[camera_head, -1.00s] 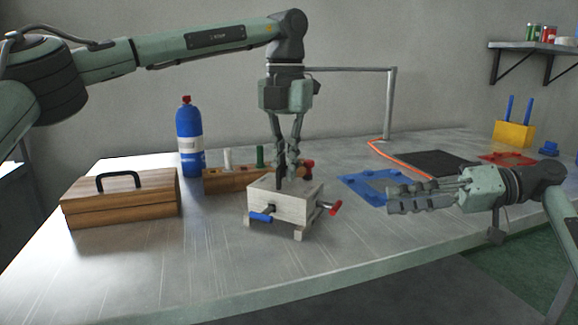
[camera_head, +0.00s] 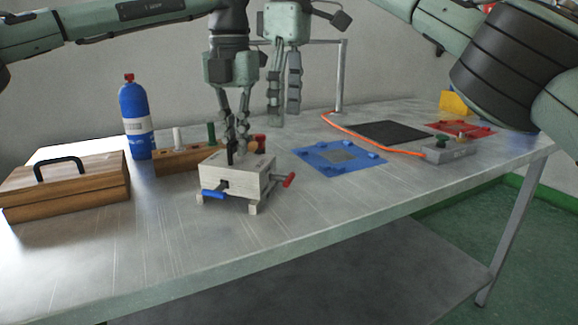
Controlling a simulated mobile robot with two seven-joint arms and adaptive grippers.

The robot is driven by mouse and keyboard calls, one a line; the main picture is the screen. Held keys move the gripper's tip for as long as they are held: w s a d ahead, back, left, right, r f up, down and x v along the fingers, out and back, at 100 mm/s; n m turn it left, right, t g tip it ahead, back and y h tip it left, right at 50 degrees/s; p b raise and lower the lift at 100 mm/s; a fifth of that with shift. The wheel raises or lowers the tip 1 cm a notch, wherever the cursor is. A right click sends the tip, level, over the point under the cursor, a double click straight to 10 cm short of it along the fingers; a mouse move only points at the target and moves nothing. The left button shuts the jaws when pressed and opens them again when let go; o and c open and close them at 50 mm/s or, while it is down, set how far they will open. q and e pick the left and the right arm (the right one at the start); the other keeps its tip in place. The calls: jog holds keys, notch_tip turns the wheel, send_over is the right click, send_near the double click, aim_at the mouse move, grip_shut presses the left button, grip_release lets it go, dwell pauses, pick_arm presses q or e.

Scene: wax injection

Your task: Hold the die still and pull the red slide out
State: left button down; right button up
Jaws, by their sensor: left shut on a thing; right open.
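The die (camera_head: 235,178) is a pale block on small feet on the metal table. A blue handle (camera_head: 213,194) sticks out of its front. The red slide's handle (camera_head: 289,180) sticks out of its right side. My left gripper (camera_head: 238,155) points down at the top of the die and is shut on it; its fingertips partly hide what they grip. My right gripper (camera_head: 284,112) is open and empty, pointing down. It hangs in the air behind and to the right of the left gripper, apart from the red handle.
A wooden box (camera_head: 66,185), a blue bottle (camera_head: 136,118) and a wooden rack (camera_head: 178,160) stand left of and behind the die. A blue plate (camera_head: 338,160), black mat (camera_head: 388,133), grey block (camera_head: 448,151) and red plate (camera_head: 462,129) lie right. The table front is clear.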

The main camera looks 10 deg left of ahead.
aim_at(289, 177)
jog(key=shift+h, duration=0.3)
jog(key=f, duration=1.1)
jog(key=shift+w+d+f, duration=0.1)
jog(key=shift+w+d, duration=0.05)
jog(key=shift+d, duration=0.15)
